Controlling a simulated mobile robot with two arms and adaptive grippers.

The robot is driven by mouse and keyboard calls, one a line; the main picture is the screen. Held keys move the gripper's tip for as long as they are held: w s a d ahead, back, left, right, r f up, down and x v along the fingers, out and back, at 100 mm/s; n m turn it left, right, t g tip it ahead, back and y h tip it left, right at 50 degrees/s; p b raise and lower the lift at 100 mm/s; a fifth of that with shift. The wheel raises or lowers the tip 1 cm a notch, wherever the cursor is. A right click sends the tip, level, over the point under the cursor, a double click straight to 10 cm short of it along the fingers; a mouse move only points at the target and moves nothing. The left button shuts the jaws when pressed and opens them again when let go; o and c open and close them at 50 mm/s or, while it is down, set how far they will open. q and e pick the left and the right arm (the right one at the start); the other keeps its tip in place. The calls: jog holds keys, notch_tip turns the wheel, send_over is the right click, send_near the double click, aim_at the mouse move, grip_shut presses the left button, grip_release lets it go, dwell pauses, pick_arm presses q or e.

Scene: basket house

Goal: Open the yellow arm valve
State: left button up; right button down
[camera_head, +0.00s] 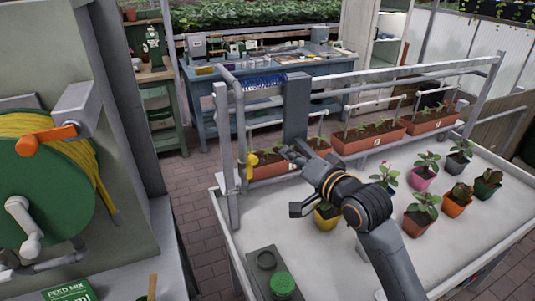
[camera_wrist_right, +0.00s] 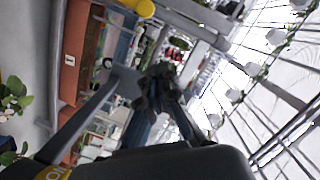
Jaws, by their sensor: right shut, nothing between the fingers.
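The yellow arm valve (camera_head: 252,160) is a small yellow handle on the grey upright pipe at the left end of the planting table. A yellow rounded part, which looks like the valve, shows at the top edge of the wrist view (camera_wrist_right: 143,8). My right gripper (camera_head: 292,151) reaches in from the lower right, a little to the right of the valve and apart from it. Its fingers are closed and empty; they show dark in the middle of the wrist view (camera_wrist_right: 162,85). My left gripper is not in view.
The pale table (camera_head: 330,265) holds several potted plants; a yellow pot (camera_head: 326,219) sits under my right wrist. Terracotta planters (camera_head: 368,138) line its back, below a grey pipe rail (camera_head: 400,77). A green hose reel (camera_head: 45,195) stands left. A tray (camera_head: 262,283) lies at the front.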

aim_at(255, 157)
jog(key=w+a+f+p, duration=0.2)
jog(key=w+a+f, duration=0.1)
jog(key=a, duration=0.2)
jog(key=shift+w+a+f, duration=0.15)
jog(key=shift+w+a, duration=0.15)
jog(key=shift+p, duration=0.3)
jog(key=shift+s+a+f+n+p, duration=0.15)
jog(key=shift+a+n+p, duration=0.1)
jog(key=shift+a+n, duration=0.1)
jog(key=shift+s+a+f+n+p, duration=0.1)
jog(key=shift+a+f+n+p, duration=0.05)
jog(key=shift+a+n+p, duration=0.15)
